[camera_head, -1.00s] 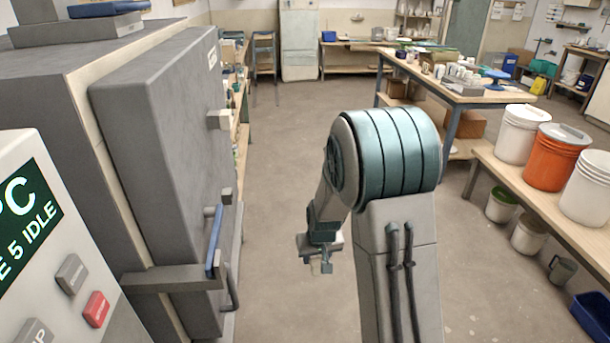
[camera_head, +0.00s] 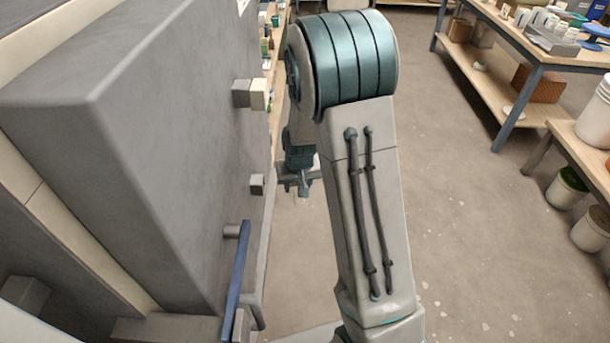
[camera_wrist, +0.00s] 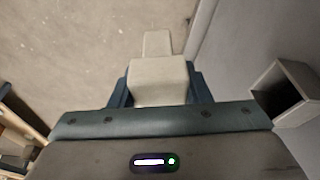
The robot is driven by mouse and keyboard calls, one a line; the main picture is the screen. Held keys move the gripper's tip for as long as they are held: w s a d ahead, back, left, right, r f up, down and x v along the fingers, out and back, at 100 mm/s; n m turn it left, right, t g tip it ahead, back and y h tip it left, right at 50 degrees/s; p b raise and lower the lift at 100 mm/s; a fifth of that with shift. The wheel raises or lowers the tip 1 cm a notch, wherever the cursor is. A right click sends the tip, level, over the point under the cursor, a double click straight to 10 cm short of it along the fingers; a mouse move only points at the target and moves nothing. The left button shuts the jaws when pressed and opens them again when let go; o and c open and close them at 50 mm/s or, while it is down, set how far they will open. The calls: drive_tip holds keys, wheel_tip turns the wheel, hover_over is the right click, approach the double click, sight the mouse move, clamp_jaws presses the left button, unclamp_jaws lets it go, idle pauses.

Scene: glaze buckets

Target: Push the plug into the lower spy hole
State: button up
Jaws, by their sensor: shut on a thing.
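The plug (camera_wrist: 158,80) is a pale beige block with a narrower end pointing away from my wrist. My gripper (camera_wrist: 159,90) is shut on it, with a blue finger on each side. In the wrist view, the lower spy hole (camera_wrist: 282,92) is a grey square tube with an open dark mouth, to the right of the plug and apart from it. In the head view it is the lower grey stub (camera_head: 257,184) on the kiln door (camera_head: 165,150). My gripper (camera_head: 299,186) hangs just right of that stub, partly hidden by my arm.
An upper spy hole (camera_head: 242,93) on the door has a pale block at its end. Below is a blue handle bar (camera_head: 237,268) that sticks out from the door. A workbench (camera_head: 540,50) and buckets (camera_head: 567,188) stand at the right. The floor between is clear.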

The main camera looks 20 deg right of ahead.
drive_tip(key=s+d+f+m+g+p, duration=0.1)
drive_tip(key=s+d+f+m+g, duration=0.25)
drive_tip(key=s+m, duration=0.2)
drive_tip(key=m+t+y+p, duration=0.3)
drive_tip(key=m+t+y, duration=0.2)
drive_tip(key=m+y, duration=0.95)
approach(292, 187)
wheel_tip(292, 187, down, 2)
drive_tip(key=a, duration=0.2)
drive_tip(key=shift+m+h, duration=0.25)
drive_tip(key=shift+m, duration=0.05)
drive_tip(key=a, duration=0.2)
drive_tip(key=w+a, duration=0.2)
drive_tip(key=a, duration=0.1)
drive_tip(key=shift+w+a+f+p, duration=0.2)
drive_tip(key=shift+a+p, duration=0.15)
drive_tip(key=shift+w+a, duration=0.1)
drive_tip(key=shift+a, duration=0.15)
drive_tip(key=shift+w+a+b, duration=0.15)
drive_tip(key=shift+a+b, duration=0.25)
drive_tip(key=shift+a, duration=0.05)
drive_tip(key=shift+w+a, duration=0.25)
drive_tip(key=shift+a, duration=0.55)
